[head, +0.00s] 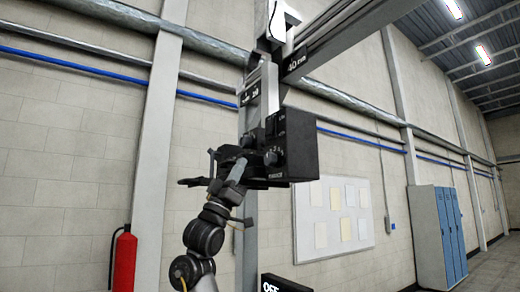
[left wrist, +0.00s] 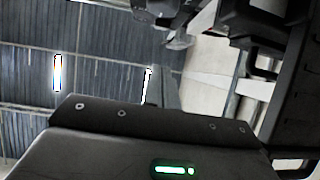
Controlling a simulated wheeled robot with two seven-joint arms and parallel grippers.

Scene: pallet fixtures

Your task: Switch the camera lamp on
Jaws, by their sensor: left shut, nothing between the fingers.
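The black camera box (head: 298,150) hangs from a grey upright post (head: 262,95) and carries several round knobs, one of them a front knob (head: 270,157). I cannot make out the lamp or its switch for certain. My left gripper (head: 239,168) is raised at the left side of the box, shut and empty, with its tips close to the knobs. I cannot tell whether it touches them. In the left wrist view, dark parts of the box (left wrist: 262,20) fill the upper right. My right gripper is not in view.
An overhead rail (head: 345,30) runs to the upper right. Behind are a notice board (head: 310,235), blue lockers (head: 432,225), a red extinguisher (head: 124,262) and a wall with blue pipes.

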